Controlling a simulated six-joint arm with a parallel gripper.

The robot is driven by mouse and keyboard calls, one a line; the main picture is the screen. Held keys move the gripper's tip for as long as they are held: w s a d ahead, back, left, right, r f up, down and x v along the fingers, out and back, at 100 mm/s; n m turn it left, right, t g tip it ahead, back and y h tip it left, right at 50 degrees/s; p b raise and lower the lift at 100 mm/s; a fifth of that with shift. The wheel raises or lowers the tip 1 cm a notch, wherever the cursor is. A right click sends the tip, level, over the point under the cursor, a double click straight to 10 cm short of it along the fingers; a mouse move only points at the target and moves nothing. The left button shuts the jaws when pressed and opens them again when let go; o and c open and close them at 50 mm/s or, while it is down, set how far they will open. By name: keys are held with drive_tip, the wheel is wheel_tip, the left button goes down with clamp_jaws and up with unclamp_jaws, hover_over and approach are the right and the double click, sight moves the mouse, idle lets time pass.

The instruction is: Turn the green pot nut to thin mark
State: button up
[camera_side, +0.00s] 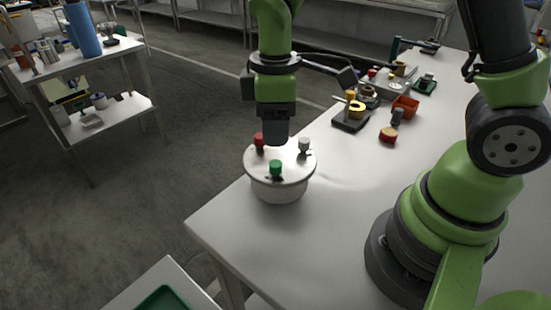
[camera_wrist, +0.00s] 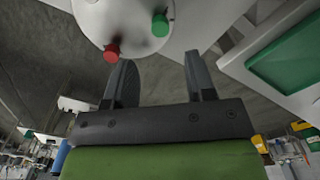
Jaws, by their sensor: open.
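A round white pot (camera_side: 280,187) with a flat lid stands near the table's front left corner. Its lid carries a green nut (camera_side: 275,168) at the front, a red nut (camera_side: 259,140) at the back left and a white nut (camera_side: 304,145) at the right. In the wrist view the green nut (camera_wrist: 160,25) and the red nut (camera_wrist: 112,51) show at the lid's edge. My gripper (camera_side: 275,140) is above the back of the lid. In the wrist view its two fingers (camera_wrist: 158,75) are apart with nothing between them. I cannot make out a thin mark.
Several small parts, including an orange bin (camera_side: 405,106), a red round part (camera_side: 388,135) and a dark block with a yellow piece (camera_side: 351,115), sit farther back on the white table (camera_side: 340,220). A green tray (camera_side: 163,300) is at the lower left. The table right of the pot is clear.

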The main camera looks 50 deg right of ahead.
sight(276, 163)
wheel_tip(276, 163, down, 8)
drive_tip(key=shift+c, duration=0.4)
drive_tip(key=c, duration=0.8)
drive_tip(key=shift+c, duration=0.2)
drive_tip(key=shift+m, duration=0.4)
drive_tip(key=m, duration=1)
drive_tip(key=shift+s, duration=0.1)
